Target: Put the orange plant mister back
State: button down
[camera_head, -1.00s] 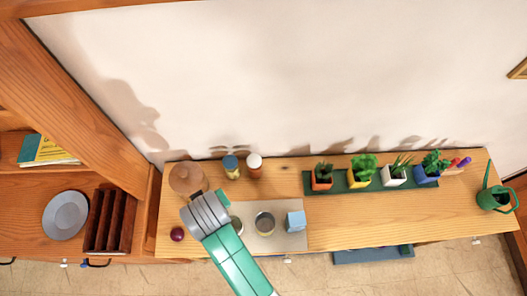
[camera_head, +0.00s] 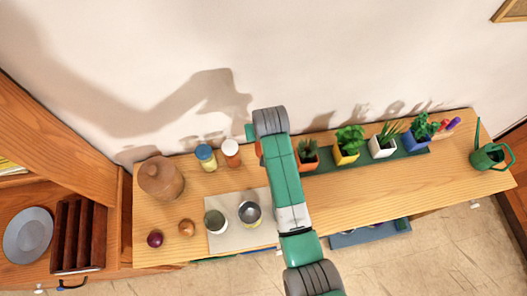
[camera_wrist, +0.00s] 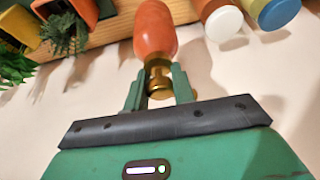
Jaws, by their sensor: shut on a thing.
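The orange plant mister (camera_wrist: 155,28) has a rounded orange body and a brass neck and head. My gripper (camera_wrist: 160,88) is shut on its brass part, with the orange body extending away from the fingers. In the head view a sliver of orange (camera_head: 258,150) shows beside my arm, which hides most of the gripper and mister. The mister is at the back of the wooden table (camera_head: 350,195), between the jars and the potted plants. I cannot tell whether its base touches the table.
A white-lidded jar (camera_head: 231,153) and a blue-lidded jar (camera_head: 205,157) stand left of the mister. Several potted plants stand on a green tray (camera_head: 412,153) to the right. Two tins stand on a pale mat (camera_head: 229,240). A green watering can (camera_head: 488,155) is at the far right.

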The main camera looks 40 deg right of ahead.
notch_tip(320, 180, down, 10)
jog(key=shift+r, duration=0.2)
jog(key=shift+f, duration=0.15)
jog(key=c, duration=1.2)
grip_release()
jog(key=shift+o, duration=0.2)
jog(key=shift+a+r, duration=0.1)
jog(key=shift+r, duration=0.3)
jog(key=p+v, duration=0.1)
jog(key=v, duration=1)
jog(key=shift+s+r, duration=0.15)
jog(key=shift+r, duration=0.05)
